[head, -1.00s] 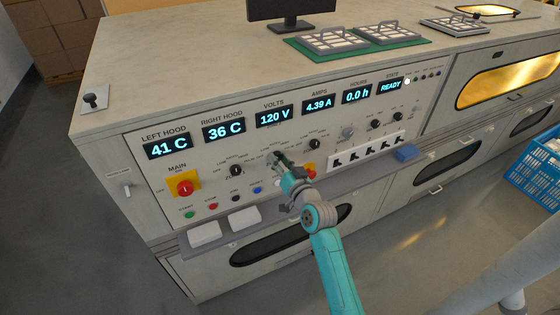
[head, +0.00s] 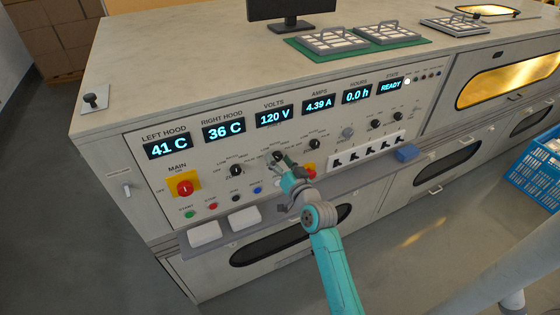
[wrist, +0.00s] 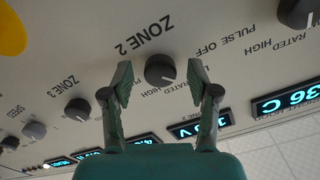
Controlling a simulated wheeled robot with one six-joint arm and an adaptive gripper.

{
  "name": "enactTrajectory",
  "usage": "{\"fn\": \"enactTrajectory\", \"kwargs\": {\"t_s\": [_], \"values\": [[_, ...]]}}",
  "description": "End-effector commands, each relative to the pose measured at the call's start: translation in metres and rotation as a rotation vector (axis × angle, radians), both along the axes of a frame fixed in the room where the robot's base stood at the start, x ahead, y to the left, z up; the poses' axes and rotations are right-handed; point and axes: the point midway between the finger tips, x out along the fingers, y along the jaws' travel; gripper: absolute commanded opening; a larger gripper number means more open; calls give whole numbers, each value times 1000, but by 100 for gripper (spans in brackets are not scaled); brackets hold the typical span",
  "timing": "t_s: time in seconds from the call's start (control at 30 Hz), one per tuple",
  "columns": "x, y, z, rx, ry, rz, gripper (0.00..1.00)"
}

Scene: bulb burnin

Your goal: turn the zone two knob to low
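The zone two knob (wrist: 160,70) is a round dark knob on the sloped panel, under the "ZONE 2" label in the wrist view. It also shows in the head view (head: 278,156). A small pale mark sits at its lower right edge in the wrist view, roughly facing the "RATED HIGH" lettering; I cannot tell the exact setting. My gripper (wrist: 161,82) is open, one finger on each side of the knob, with a visible gap to both. It also shows in the head view (head: 288,164), just in front of the panel. The "LOW" lettering is partly hidden by the right finger.
The zone three knob (wrist: 77,109) and a grey speed knob (wrist: 34,130) lie to the left in the wrist view. Another knob (wrist: 298,12) is at the upper right. The red main switch (head: 184,187) and a ledge with white blocks (head: 205,233) are nearby.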

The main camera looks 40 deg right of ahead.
Motion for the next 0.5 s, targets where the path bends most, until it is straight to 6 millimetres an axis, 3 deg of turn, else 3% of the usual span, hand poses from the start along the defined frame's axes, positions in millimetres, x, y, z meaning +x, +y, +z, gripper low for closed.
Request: {"fn": "enactTrajectory", "kwargs": {"t_s": [0.27, 0.5], "values": [[-11, 3, -1, 0, 2, -1, 60], [-50, 14, -1, 2, 1, -1, 60]]}}
